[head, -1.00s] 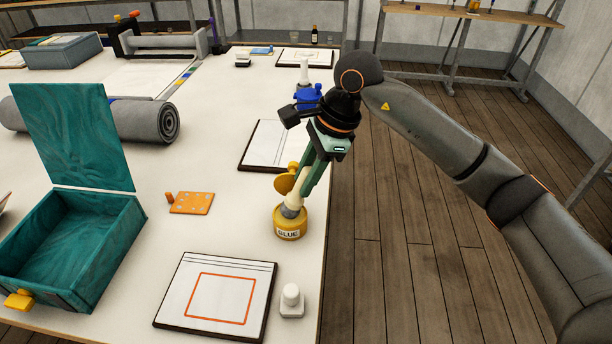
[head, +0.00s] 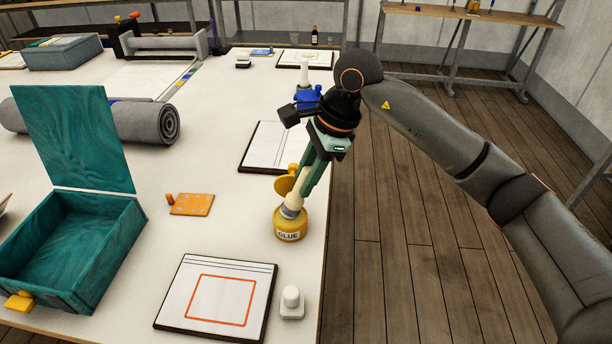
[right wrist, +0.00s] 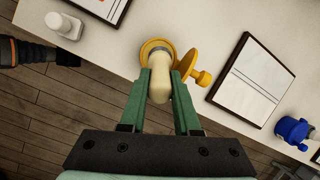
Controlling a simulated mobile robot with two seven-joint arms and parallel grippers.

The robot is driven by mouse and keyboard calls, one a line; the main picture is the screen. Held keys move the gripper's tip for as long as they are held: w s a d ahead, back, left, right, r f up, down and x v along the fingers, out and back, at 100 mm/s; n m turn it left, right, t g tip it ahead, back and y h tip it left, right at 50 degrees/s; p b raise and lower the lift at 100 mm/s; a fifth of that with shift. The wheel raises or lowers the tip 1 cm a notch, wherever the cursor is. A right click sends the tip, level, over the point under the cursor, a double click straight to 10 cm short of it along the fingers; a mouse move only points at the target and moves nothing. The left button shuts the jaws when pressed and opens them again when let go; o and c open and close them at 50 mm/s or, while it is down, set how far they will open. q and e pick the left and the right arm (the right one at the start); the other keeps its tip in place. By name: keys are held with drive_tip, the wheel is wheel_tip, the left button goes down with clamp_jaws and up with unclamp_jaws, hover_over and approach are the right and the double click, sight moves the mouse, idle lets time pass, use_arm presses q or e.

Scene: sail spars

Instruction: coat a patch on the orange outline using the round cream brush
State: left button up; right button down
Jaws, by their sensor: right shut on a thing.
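The cream brush (head: 296,201) stands nearly upright, slightly tilted, with its lower end in the mouth of the yellow glue pot (head: 289,226); its bristles are hidden. My right gripper (head: 303,186) is shut on the brush handle above the pot. In the right wrist view the brush's rounded handle end (right wrist: 159,86) sits between the green fingers. The pot's round yellow lid (head: 285,184) stands open behind the brush. The orange outline (head: 221,299) is a rectangle on a white sheet on a dark board at the table's front. My left gripper is not seen.
A white stamp-like object (head: 291,302) stands right of the outline board. An orange plate (head: 191,204) lies left of the pot. A teal open box (head: 75,240) is at left. Another board (head: 266,147) lies behind the pot, with a blue pot (head: 307,97) beyond.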

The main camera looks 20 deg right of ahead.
drive_tip(key=shift+r+p, duration=1.85)
drive_tip(key=shift+r, duration=1.4)
drive_tip(key=shift+s+d+f+n, duration=0.2)
drive_tip(key=shift+s+f+n, duration=0.15)
drive_tip(key=shift+n, duration=0.25)
drive_tip(key=s+d+f+n+g+h+p, duration=0.1)
drive_tip(key=s+d+f+n+g, duration=0.1)
drive_tip(key=s+n, duration=0.4)
drive_tip(key=s+d+f+n+g+h+p, duration=0.1)
drive_tip(key=s+d+f+n+g, duration=0.2)
drive_tip(key=s+n, duration=0.3)
drive_tip(key=f+n, duration=0.1)
drive_tip(key=n, duration=0.3)
drive_tip(key=shift+d, duration=0.4)
